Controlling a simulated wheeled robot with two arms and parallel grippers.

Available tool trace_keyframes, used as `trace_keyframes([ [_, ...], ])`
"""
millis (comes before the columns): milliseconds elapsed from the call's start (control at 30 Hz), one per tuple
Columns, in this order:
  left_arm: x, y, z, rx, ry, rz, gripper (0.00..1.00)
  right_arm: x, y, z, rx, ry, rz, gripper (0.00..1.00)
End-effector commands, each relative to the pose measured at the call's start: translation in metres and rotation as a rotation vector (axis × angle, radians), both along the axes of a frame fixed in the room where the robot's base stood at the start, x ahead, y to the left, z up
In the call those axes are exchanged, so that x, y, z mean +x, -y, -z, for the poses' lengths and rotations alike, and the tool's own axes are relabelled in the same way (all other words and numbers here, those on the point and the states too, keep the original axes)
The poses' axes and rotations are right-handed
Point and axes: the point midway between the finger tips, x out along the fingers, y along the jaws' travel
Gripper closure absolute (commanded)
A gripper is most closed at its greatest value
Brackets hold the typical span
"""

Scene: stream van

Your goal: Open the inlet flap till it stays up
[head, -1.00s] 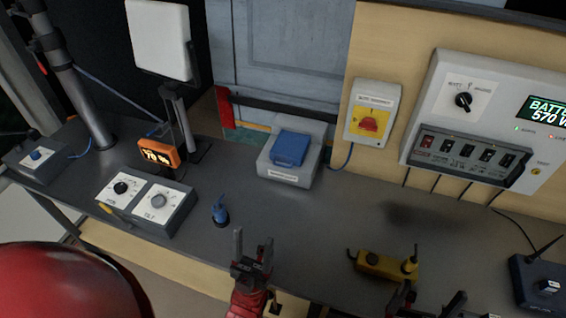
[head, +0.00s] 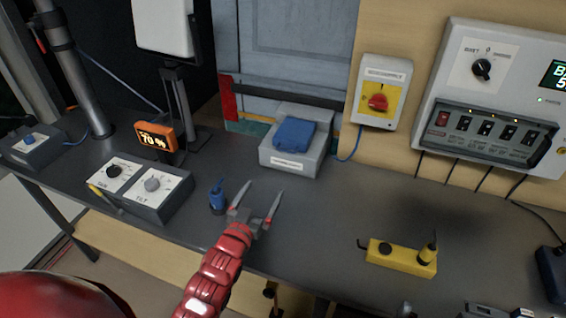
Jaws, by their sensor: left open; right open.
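The blue flap (head: 295,133) lies down on top of a grey box (head: 296,160) with a white label, at the back of the dark bench. The label is too small to read, so I cannot tell for sure that this is the inlet flap. My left gripper (head: 264,188) is open and empty in front of the box, with its fingers pointing up the picture towards it. It does not touch the flap. My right gripper (head: 482,309) shows only in part at the bottom edge, right of centre, apart from the flap.
A small blue tool (head: 217,196) stands close left of my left gripper. A dial box (head: 142,190) and an orange display (head: 155,138) are further left. A yellow device (head: 402,258) lies at the right. The bench between it and the grey box is clear.

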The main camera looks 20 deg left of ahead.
Motion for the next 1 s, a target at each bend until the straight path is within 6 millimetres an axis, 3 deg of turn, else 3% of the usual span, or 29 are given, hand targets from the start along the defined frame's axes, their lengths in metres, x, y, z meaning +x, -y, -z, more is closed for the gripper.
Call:
trace_keyframes([
  [167, 0.011, 0.001, 0.002, 0.002, -0.015, 0.001, 0.0, 0.0, 0.0, -0.001, 0.0, 0.0, 0.0, 0.05],
  [700, 0.122, 0.006, 0.001, 0.001, -0.016, 0.001, 0.0, 0.0, 0.0, -0.016, 0.0, 0.0, 0.0, 0.05],
  [1000, 0.163, 0.006, 0.002, 0.003, -0.015, 0.001, 0.0, 0.0, 0.0, -0.02, 0.0, 0.0, 0.0, 0.05],
])
